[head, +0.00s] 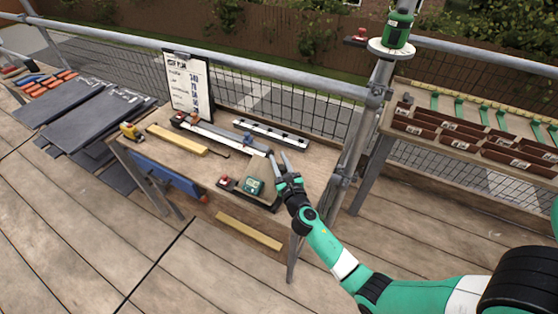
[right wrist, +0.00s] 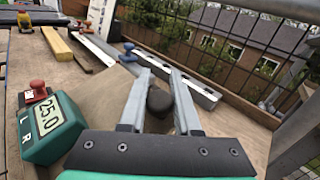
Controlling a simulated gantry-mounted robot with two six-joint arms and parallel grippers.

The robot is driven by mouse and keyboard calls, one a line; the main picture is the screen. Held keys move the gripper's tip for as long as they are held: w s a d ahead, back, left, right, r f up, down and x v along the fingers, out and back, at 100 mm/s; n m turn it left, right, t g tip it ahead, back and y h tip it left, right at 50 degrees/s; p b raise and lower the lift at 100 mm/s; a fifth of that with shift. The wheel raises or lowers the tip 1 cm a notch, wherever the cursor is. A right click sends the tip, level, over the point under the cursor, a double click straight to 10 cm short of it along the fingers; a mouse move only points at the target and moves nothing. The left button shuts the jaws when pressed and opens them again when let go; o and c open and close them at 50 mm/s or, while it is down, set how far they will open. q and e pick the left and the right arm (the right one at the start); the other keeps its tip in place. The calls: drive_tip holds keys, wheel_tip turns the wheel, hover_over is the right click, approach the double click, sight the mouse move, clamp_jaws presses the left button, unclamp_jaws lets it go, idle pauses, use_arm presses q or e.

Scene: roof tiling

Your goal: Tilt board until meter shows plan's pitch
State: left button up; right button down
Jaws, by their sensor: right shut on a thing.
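The green meter (head: 254,186) stands near the bench's front right corner. In the right wrist view the meter (right wrist: 50,128) reads 25.0, with the letters L and R below. My right gripper (head: 279,161) is at the bench's right end, shut on a dark rounded knob (right wrist: 160,101) between its fingers. A plain brown board (right wrist: 105,92) shows behind and left of the fingers; I cannot tell its tilt exactly. The plan on a clipboard (head: 188,84) stands at the back of the bench; its figures are too small to read. My left gripper is not in view.
A red-knobbed block (head: 226,182) sits left of the meter. A long grey bar (head: 228,137), a white strip (head: 270,133) and a yellow wood strip (head: 176,139) lie on the bench. A scaffold post (head: 358,135) rises close to my right gripper.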

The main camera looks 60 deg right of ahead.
drive_tip(key=shift+a+r+b, duration=0.1)
drive_tip(key=shift+a+b, duration=0.15)
drive_tip(key=shift+b, duration=0.2)
drive_tip(key=shift+a+r+n, duration=0.15)
drive_tip(key=shift+r+n, duration=0.1)
drive_tip(key=shift+n, duration=0.05)
drive_tip(key=shift+r+h, duration=0.15)
drive_tip(key=shift+h, duration=0.15)
drive_tip(key=c, duration=0.6)
unclamp_jaws()
drive_tip(key=shift+c, duration=0.2)
drive_tip(key=shift+s+a, duration=0.3)
drive_tip(key=shift+a, duration=0.1)
drive_tip(key=p+v, duration=0.1)
drive_tip(key=v, duration=0.9)
drive_tip(key=shift+s+a+p, duration=0.2)
drive_tip(key=shift+s+p, duration=0.1)
